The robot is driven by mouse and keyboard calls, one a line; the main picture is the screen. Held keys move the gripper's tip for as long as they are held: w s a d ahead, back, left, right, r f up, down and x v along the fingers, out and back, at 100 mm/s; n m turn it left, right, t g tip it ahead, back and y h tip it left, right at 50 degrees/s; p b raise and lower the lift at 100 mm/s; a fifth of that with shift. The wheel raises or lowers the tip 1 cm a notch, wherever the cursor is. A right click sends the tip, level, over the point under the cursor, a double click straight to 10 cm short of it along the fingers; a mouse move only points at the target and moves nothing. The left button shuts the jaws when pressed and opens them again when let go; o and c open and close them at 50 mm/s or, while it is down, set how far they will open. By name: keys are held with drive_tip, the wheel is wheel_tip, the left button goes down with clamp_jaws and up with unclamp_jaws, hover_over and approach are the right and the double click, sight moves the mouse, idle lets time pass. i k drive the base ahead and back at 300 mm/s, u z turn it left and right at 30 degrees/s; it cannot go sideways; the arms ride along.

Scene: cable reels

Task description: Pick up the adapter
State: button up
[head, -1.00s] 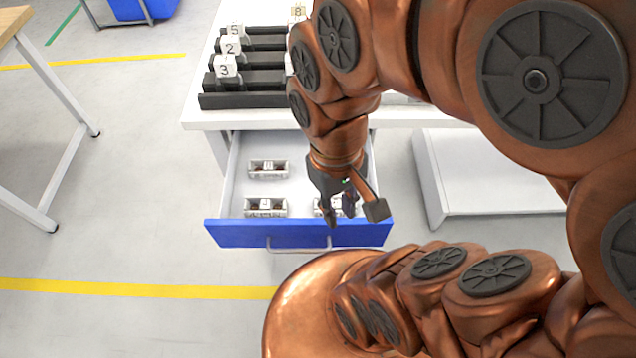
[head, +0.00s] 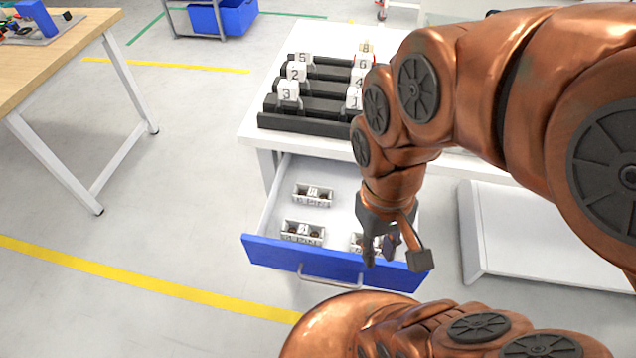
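I cannot single out one adapter by name; three small grey boxes with dark round parts and white labels lie in the open drawer (head: 345,190). One box (head: 313,196) is at the back left, one box (head: 302,233) at the front left. The third box (head: 357,243) is at the front right, partly hidden by my gripper. My gripper (head: 379,257) points down over the front right of the drawer, near that third box. Its dark fingers look apart, with nothing seen between them. Whether they touch the box is unclear.
The drawer has a blue front (head: 318,262) with a metal handle. Above it, a white table (head: 252,132) carries black racks (head: 302,122) with numbered white tags. A wooden-topped table (head: 70,62) stands left, a low white platform (head: 540,240) right.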

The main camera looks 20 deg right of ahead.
sight(306, 193)
drive_tip(key=z, duration=0.4)
drive_tip(key=k, duration=1.05)
drive_tip(key=z, duration=1.1)
drive_tip(key=i, duration=0.55)
drive_tip(key=u, duration=1.3)
drive_tip(key=i, duration=0.3)
drive_tip(key=u, duration=1.15)
